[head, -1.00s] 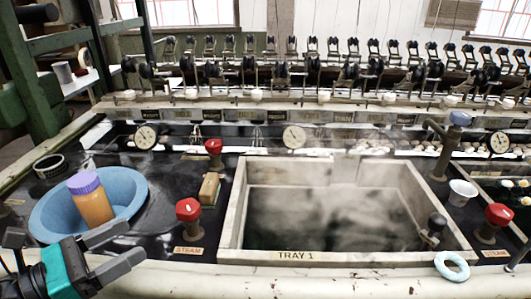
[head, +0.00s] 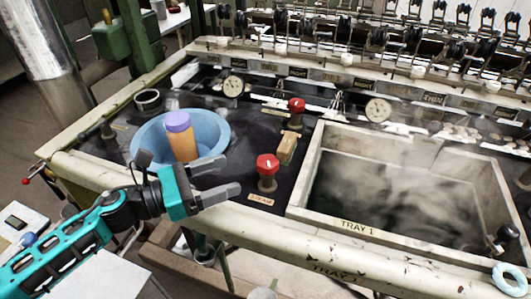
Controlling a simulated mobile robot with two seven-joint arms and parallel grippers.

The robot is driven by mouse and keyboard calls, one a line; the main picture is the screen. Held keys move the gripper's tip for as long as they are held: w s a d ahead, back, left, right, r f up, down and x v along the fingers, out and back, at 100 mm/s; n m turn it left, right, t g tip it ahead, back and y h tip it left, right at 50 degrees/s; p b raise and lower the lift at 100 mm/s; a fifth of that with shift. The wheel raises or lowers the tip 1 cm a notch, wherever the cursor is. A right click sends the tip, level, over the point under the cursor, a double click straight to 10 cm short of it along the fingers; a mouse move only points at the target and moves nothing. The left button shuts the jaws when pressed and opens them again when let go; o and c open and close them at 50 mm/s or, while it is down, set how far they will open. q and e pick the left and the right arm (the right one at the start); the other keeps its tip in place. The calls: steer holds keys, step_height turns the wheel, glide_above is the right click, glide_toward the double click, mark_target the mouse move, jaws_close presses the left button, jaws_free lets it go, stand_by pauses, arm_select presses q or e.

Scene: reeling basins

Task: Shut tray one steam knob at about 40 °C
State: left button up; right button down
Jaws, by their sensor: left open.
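Tray 1 (head: 306,190) is a stone-rimmed basin at the right with dark, steaming water. A red steam knob (head: 267,165) stands left of its front corner, by a "STEAM" label (head: 261,199). Another red knob (head: 296,106) stands farther back. A round dial gauge (head: 377,109) is behind the tray, and another dial (head: 233,87) is farther left; their readings are too small to tell. My left gripper (head: 222,180) is open and empty, with its fingers pointing right, left of the front red knob and apart from it. My right gripper is not in view.
A blue bowl (head: 215,126) with an orange, purple-capped bottle (head: 182,141) stands behind my left gripper. A light-blue ring (head: 509,280) is at the front right.

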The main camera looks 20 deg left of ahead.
mark_target(277, 158)
arm_select(q)
steer(key=p+x, duration=0.2)
steer(key=x, duration=0.9)
steer(key=shift+r, duration=0.1)
steer(key=shift+w+d, duration=0.4)
steer(key=shift+c, duration=0.2)
steer(key=c, duration=0.9)
